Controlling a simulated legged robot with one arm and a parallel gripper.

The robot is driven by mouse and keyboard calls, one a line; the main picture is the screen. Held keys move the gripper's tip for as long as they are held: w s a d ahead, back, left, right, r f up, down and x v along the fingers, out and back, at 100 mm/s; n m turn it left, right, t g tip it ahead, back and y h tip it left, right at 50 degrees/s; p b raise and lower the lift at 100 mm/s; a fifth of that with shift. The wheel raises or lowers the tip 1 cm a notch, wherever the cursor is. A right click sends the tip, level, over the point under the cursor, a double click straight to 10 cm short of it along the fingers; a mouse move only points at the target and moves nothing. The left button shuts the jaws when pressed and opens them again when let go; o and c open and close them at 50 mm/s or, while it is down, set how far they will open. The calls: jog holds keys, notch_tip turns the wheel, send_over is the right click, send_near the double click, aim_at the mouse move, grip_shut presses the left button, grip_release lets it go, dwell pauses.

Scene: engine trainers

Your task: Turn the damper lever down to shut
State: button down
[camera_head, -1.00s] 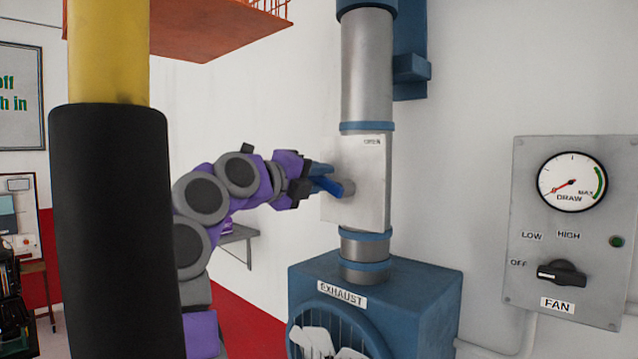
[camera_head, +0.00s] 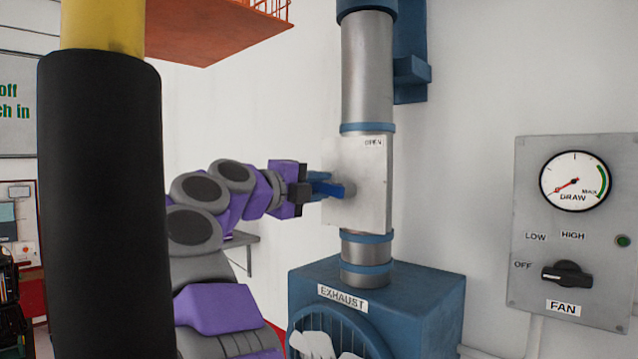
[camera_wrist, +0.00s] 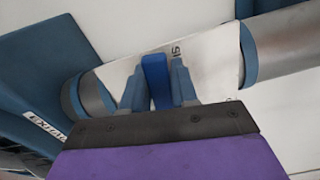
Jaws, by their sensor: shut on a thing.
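The damper lever is a blue handle (camera_head: 337,190) on a pale square plate (camera_head: 372,190) fixed to the front of a metal duct. The plate has the word OPEN at its top right. The lever lies roughly level and points left toward my arm. My gripper (camera_head: 318,186) is shut on it from the left. In the wrist view the lever (camera_wrist: 155,80) sits between the two blue-grey fingers (camera_wrist: 157,88), and part of a second label shows on the plate beside it. The fingers hide part of the lever in the head view.
Below the plate stands a blue exhaust box (camera_head: 420,290) with a round grille. A fan control panel (camera_head: 525,210) with a dial and a knob is on the wall at right. An orange shelf (camera_head: 210,30) hangs above my arm. A black padded yellow post (camera_head: 100,200) stands at left.

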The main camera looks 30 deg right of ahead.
jog(key=shift+w+a+f+n+p, duration=0.1)
jog(key=shift+f+n+p, duration=0.3)
jog(key=shift+n+p, duration=0.4)
jog(key=shift+f, duration=0.25)
jog(key=c, duration=1.2)
grip_release()
jog(key=shift+c, duration=0.2)
jog(key=shift+o, duration=1.4)
jog(key=shift+w+a, duration=0.15)
jog(key=shift+a, duration=0.1)
jog(key=shift+s+a, duration=0.25)
jog(key=shift+a, duration=0.1)
jog(key=v, duration=1.6)
jog(key=shift+a+b, duration=0.4)
jog(key=shift+a, duration=0.1)
jog(key=shift+w, duration=0.1)
